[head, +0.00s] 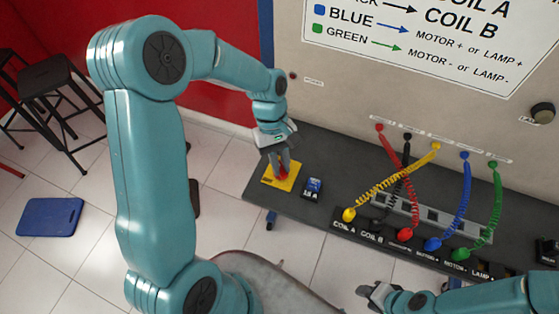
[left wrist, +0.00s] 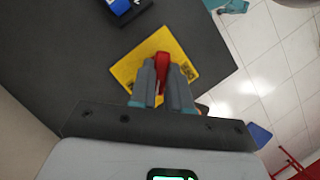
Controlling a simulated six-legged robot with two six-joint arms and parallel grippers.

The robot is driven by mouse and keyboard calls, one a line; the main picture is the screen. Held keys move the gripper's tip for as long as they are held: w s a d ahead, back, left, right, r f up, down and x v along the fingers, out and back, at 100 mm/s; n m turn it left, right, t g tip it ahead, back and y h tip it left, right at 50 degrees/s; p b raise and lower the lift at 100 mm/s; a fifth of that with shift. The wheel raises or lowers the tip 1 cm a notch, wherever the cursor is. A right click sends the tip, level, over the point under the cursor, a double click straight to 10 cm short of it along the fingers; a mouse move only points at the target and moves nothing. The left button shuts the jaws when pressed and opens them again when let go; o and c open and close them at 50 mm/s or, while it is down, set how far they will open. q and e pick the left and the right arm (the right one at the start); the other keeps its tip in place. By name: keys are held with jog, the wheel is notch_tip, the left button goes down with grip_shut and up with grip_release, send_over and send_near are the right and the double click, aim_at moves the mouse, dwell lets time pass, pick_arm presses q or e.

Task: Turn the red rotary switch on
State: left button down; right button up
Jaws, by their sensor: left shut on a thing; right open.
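The red rotary switch (left wrist: 162,66) sits on a yellow plate (left wrist: 190,60) on the dark bench. In the head view the yellow plate (head: 271,181) lies at the bench's left end, and a little of the red switch (head: 283,177) shows under my gripper. My left gripper (head: 284,163) points down at the plate. In the left wrist view my left gripper (left wrist: 164,85) has its fingers on both sides of the red handle, shut on it. My right gripper (head: 374,292) is open and empty at the bottom, in front of the bench.
A small blue-and-black switch block (head: 312,188) stands just right of the yellow plate. Coiled red, black, yellow, blue and green cables (head: 463,200) run from the upright panel (head: 330,90) to the bench front. Stools (head: 50,110) and a blue pad (head: 50,216) are on the floor at left.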

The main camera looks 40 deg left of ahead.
pick_arm(q)
jog(key=m, duration=0.2)
jog(key=m+g+y, duration=0.1)
jog(key=m, duration=0.1)
jog(key=shift+w+r+m, duration=0.15)
jog(key=shift+w+m, duration=0.05)
jog(key=shift+m, duration=0.1)
jog(key=shift+d+m+g+y, duration=0.15)
jog(key=shift+m+y, duration=0.25)
jog(key=shift+m, duration=0.55)
jog(key=shift+m+g+y, duration=0.15)
jog(key=shift+m+y, duration=0.25)
jog(key=shift+m, duration=0.55)
jog(key=c, duration=1.1)
grip_release()
jog(key=shift+b, duration=0.3)
jog(key=shift+w+r, duration=0.15)
jog(key=shift+r, duration=0.05)
jog(key=v, duration=1.5)
jog(key=shift+w+d+r, duration=0.1)
jog(key=shift+r, duration=0.3)
